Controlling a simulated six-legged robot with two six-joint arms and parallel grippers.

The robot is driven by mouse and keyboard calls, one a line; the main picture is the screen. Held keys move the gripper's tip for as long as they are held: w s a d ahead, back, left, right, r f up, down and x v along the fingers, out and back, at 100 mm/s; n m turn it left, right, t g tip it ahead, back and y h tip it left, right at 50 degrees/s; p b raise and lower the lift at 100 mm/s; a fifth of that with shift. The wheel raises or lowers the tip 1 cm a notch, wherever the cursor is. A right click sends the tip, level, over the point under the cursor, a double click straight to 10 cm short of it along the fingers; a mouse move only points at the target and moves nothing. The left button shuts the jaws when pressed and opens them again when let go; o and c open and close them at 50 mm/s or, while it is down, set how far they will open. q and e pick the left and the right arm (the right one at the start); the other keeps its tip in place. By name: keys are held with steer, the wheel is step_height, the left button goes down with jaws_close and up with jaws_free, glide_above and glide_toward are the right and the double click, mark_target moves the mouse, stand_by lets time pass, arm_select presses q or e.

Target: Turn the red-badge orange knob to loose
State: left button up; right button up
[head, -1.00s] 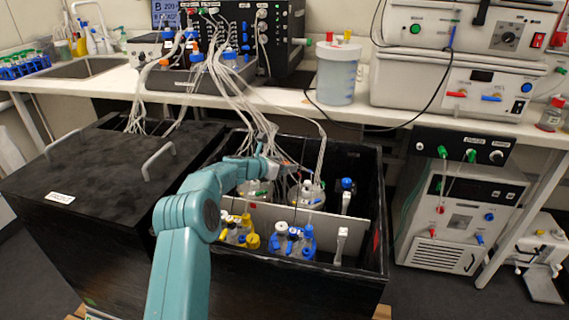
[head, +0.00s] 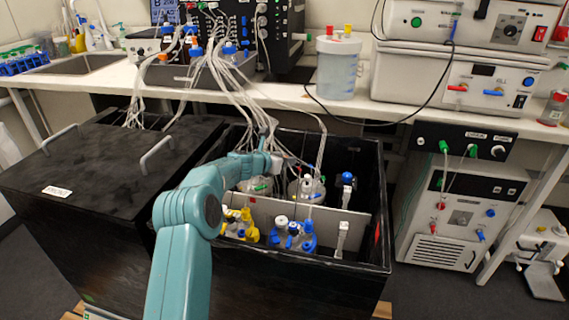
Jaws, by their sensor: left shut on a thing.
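My left arm reaches from the bottom over the open black box (head: 350,262). Its gripper (head: 275,163) is small and partly lost among pale tubes. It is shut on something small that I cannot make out. Glass vessels with pale tops (head: 306,188) stand below and right of it in the rear part of the box. I cannot clearly make out an orange knob or a red badge at the gripper. My right gripper is not in view.
Yellow-capped bottles (head: 238,225) and blue-capped bottles (head: 294,236) stand in the box's front part, before a grey divider (head: 330,218). Tubes (head: 225,85) run up to the bench equipment. A closed black box (head: 100,180) with two handles stands left.

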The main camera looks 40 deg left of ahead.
arm_select(q)
steer(key=n+y+b, duration=0.2)
steer(key=b, duration=0.1)
steer(key=n+y+b, duration=0.1)
steer(key=b, duration=0.1)
steer(key=shift+d+f+g+y, duration=0.15)
steer(key=shift+f+g+y, duration=0.1)
steer(key=shift+g+y, duration=0.05)
steer(key=shift+n+y+b, duration=0.35)
steer(key=shift+n+y, duration=0.15)
steer(key=shift+w+r+n+g+y+b, duration=0.15)
steer(key=shift+n+g+y+b, duration=0.35)
steer(key=shift+n+g+y, duration=0.3)
steer(key=shift+r+n+g+y, duration=0.15)
steer(key=shift+n+g+y, duration=0.35)
steer(key=shift+n+y, duration=0.5)
steer(key=shift+r+n+g+y+p, duration=0.15)
steer(key=shift+n+g+y+p, duration=0.65)
steer(key=shift+n+g+p, duration=0.35)
steer(key=shift+n+g+y+p, duration=0.4)
steer(key=shift+n+g+p, duration=0.05)
steer(key=shift+n, duration=0.1)
steer(key=o, duration=1)
steer(key=shift+f, duration=0.2)
steer(key=shift+c, duration=0.2)
